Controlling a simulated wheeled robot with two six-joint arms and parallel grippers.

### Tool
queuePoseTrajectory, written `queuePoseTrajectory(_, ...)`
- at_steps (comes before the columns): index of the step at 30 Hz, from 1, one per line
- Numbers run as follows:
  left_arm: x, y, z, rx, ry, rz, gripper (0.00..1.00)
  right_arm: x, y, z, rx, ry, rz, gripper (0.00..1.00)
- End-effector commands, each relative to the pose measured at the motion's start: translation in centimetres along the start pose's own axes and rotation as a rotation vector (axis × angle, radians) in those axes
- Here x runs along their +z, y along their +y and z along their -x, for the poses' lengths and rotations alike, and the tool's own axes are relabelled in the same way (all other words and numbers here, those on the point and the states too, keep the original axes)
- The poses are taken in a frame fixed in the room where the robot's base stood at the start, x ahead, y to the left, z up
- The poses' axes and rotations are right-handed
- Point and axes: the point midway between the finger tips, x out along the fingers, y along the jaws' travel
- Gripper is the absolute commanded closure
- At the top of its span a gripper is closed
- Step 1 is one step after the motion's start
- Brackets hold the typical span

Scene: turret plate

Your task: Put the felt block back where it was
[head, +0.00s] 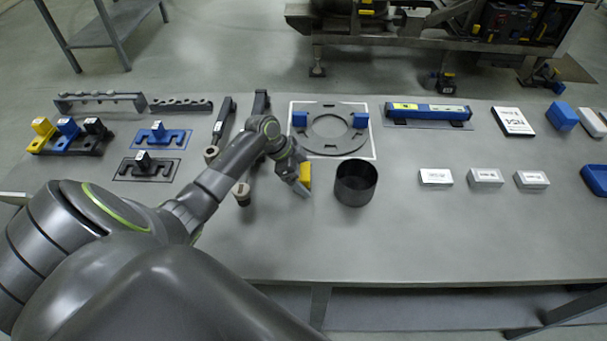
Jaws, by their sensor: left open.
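My left gripper (302,186) reaches in from the left, over the table in front of the turret plate (318,148). It is open. A small yellow block (306,173) shows right beside its fingers; I cannot tell whether it touches them. The dark ring-shaped turret plate lies on a white-bordered area, with a blue block (300,119) and another blue block (360,120) on its upper left and right. No block is clearly recognisable as felt; a larger blue block (562,115) stands at the far right. My right gripper is not in view.
A black round cup (356,184) stands close to the right of my left gripper. Three white boxes (486,178) stand farther right. Dark tools (222,127) lie left of the plate, and a blue level (428,112) lies right of it. The front middle of the table (420,240) is clear.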

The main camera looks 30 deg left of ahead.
Motion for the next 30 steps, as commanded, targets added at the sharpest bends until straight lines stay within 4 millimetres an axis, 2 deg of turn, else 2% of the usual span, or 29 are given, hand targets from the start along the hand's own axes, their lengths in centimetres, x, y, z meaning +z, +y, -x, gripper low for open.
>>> queuePoseTrajectory(8, 0.0, -0.1, 0.9, -0.003, -0.002, -0.002, 0.15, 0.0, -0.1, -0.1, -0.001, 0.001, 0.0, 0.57)
queuePoseTrajectory(11, 0.1, -0.1, 2.2, -0.005, -0.003, -0.004, 0.15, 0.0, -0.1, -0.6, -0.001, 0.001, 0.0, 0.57)
queuePoseTrajectory(21, 0.1, -0.1, 9.0, -0.004, -0.003, -0.002, 0.15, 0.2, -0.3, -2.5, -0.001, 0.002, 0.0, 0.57)
queuePoseTrajectory(25, 0.0, -0.1, 10.7, -0.003, -0.002, -0.001, 0.15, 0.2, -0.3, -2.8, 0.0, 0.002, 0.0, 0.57)
queuePoseTrajectory(30, -0.1, -0.1, 11.9, -0.001, -0.001, 0.0, 0.15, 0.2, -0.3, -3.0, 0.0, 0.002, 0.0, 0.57)
